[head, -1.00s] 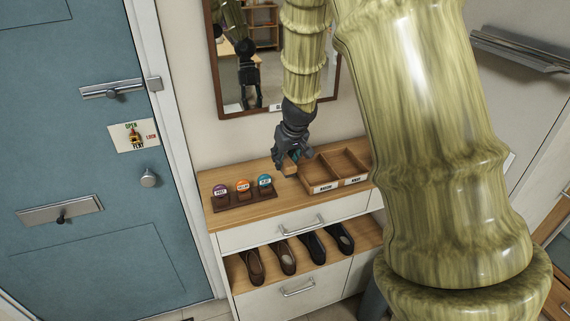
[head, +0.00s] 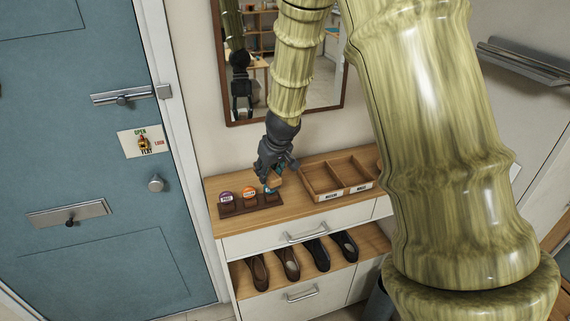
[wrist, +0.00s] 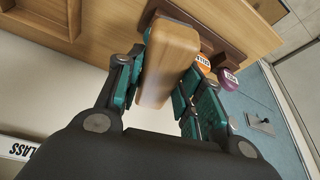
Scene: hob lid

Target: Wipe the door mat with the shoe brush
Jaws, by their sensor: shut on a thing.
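My gripper (head: 270,172) is shut on a wooden block that looks like the shoe brush (wrist: 168,62). Its fingers close on both long sides of the block in the wrist view. The block's smooth wooden face shows; no bristles are visible. In the head view, the gripper hangs above the shoe cabinet top, over the right end of the dark rack with round badges, partly covering the teal badge. I cannot tell whether the block touches the rack. The door mat is in neither view.
The badge rack (head: 230,212) stands on the cabinet top (head: 300,212). A divided wooden tray (head: 322,196) is to its right. Several shoes (head: 288,264) sit on the shelf below. A blue door (head: 100,180) is at left and a mirror (head: 310,100) hangs behind.

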